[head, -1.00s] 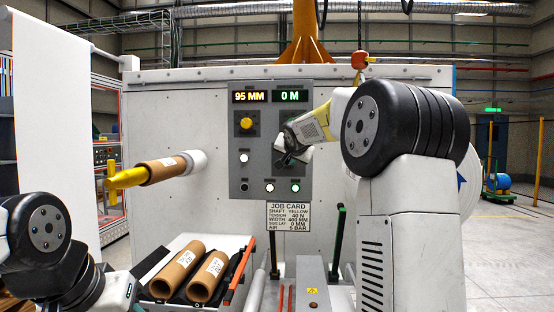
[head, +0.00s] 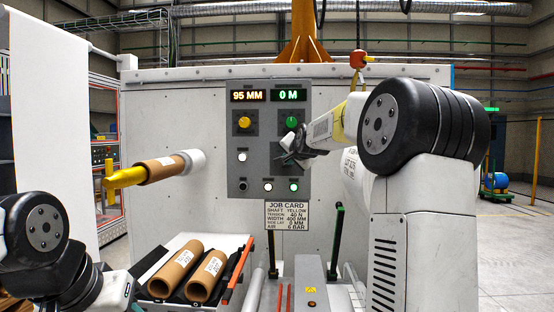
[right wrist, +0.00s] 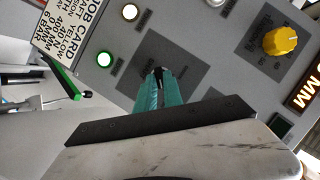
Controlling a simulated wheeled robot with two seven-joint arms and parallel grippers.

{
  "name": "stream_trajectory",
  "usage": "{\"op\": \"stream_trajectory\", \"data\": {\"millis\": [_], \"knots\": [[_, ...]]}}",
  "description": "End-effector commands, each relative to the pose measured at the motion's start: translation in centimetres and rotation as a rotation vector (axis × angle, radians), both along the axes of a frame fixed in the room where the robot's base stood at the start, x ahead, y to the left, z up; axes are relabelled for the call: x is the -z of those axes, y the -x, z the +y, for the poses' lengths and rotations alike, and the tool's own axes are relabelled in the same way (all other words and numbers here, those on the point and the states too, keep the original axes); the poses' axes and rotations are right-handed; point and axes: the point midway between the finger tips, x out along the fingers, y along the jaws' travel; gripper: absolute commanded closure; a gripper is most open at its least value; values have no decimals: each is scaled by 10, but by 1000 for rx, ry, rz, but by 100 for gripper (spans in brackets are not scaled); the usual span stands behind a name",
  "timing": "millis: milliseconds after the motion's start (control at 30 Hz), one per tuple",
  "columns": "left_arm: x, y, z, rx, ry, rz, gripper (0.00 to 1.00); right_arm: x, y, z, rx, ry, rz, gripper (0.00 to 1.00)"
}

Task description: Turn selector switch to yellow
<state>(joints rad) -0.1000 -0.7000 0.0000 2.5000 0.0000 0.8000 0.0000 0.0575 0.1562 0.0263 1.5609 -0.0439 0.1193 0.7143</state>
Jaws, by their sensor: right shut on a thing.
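My right gripper (head: 288,151) is at the grey control panel (head: 268,180), below the green knob (head: 291,122). In the right wrist view its teal fingers (right wrist: 159,84) are shut on a small black switch knob (right wrist: 158,72), the selector switch, on a dark grey plate. The fingers hide most of the knob, so its pointing direction and plate markings cannot be read. A yellow knob (head: 244,123) sits at the panel's upper left and also shows in the right wrist view (right wrist: 281,40). My left arm is at the lower left; its gripper is out of view.
A job card (head: 287,215) hangs under the panel and reads shaft yellow. A yellow-tipped shaft (head: 128,177) with a brown core sticks out at the left. Brown cores lie in a tray (head: 158,250) below. A green-topped lever (head: 337,228) stands at the right.

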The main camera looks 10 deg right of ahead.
Motion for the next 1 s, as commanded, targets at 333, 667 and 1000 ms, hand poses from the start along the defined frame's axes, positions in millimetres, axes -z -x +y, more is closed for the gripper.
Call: {"op": "stream_trajectory", "data": {"millis": [333, 667, 1000], "knots": [[0, 0, 0, 0, 0, 0, 64, 4, -1, 2, -3, -3, 8, 67], [0, 0, 0, 0, 0, 0, 64, 1, 0, 2, -2, -2, 3, 67], [0, 0, 0, 0, 0, 0, 64, -8, 28, 1, -1, 0, 0, 67]]}}
